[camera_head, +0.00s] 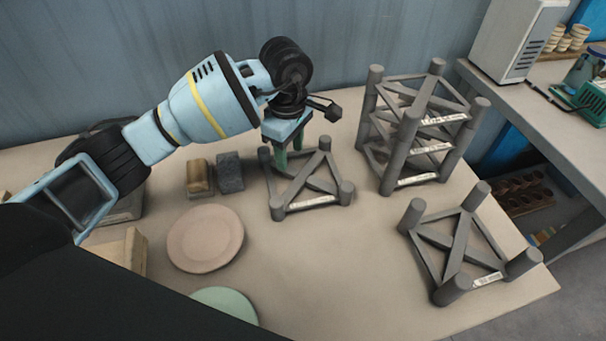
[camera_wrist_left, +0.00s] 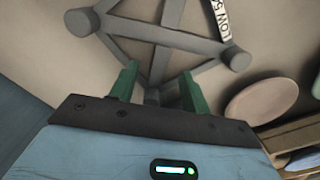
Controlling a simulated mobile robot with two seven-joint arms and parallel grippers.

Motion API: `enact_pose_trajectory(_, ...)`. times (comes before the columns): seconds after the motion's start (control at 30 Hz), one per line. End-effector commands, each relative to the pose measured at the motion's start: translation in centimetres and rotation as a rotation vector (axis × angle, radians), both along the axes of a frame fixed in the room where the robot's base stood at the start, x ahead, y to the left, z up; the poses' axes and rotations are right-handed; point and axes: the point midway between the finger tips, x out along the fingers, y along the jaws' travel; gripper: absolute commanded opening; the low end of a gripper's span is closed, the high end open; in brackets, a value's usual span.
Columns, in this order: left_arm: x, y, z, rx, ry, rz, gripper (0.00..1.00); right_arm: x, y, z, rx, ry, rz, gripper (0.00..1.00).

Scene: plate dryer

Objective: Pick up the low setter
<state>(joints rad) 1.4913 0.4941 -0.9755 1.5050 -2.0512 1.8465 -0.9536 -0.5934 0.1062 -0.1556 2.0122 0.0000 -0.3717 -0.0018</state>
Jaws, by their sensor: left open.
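The low setter (camera_head: 311,201) is a grey open frame with short corner posts, crossed bars and a white label, standing on the table. It also shows in the left wrist view (camera_wrist_left: 180,40), its label partly readable as "LOW". My left gripper (camera_head: 290,152) is over the setter's back side, its green fingers pointing down. In the left wrist view the gripper (camera_wrist_left: 157,90) is open, with a grey post end of the frame showing between the fingers. I cannot tell whether they touch it. My right gripper is not in view.
A stacked grey rack (camera_head: 407,145) stands close to the right. A taller-post setter (camera_head: 463,240) is at the table's front right. A pink plate (camera_head: 205,238), a green plate (camera_head: 226,302) and two small blocks (camera_head: 200,178) lie left. The table middle is clear.

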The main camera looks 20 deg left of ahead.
Motion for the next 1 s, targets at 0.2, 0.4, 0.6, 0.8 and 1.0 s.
enact_pose_trajectory(0.2, -0.3, -0.4, -2.8, 0.001, 0.004, 0.001, 0.47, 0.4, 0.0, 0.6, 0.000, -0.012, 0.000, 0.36)
enact_pose_trajectory(0.4, -0.2, -0.4, -4.8, 0.001, 0.003, 0.001, 0.47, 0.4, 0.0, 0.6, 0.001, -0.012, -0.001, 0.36)
enact_pose_trajectory(0.6, -0.2, -0.4, -5.1, 0.000, 0.001, 0.000, 0.47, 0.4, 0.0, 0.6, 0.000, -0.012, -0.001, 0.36)
enact_pose_trajectory(0.8, -0.2, -0.4, -5.0, 0.000, 0.001, 0.000, 0.30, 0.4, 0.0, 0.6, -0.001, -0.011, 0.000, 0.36)
enact_pose_trajectory(1.0, -0.2, -0.4, -5.0, 0.000, 0.001, 0.000, 0.04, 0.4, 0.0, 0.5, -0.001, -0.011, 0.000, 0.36)
